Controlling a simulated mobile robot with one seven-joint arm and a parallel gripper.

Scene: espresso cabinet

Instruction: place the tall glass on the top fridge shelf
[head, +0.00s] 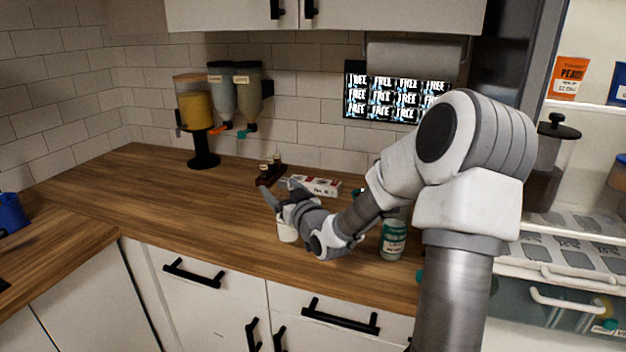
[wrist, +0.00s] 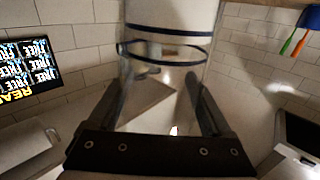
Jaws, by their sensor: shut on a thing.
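My gripper (head: 280,197) is over the wooden counter, left of the picture's middle. In the wrist view my gripper (wrist: 158,95) is shut on the tall glass (wrist: 165,72), a clear cylinder with dark rings, standing between the fingers. In the head view a pale, cup-like shape (head: 287,231) shows just below the gripper; I cannot tell whether it is the same glass. At the right edge is the open fridge, with its highest visible shelf (head: 590,105) holding an orange packet (head: 570,78). Anything above that shelf is cut off by the frame.
A green-labelled can (head: 393,239) and a red-and-white box (head: 317,186) stand near my arm. Dispensers (head: 197,110) are at the back left. A lidded dark jar (head: 550,155) is in the fridge. The left counter is mostly clear.

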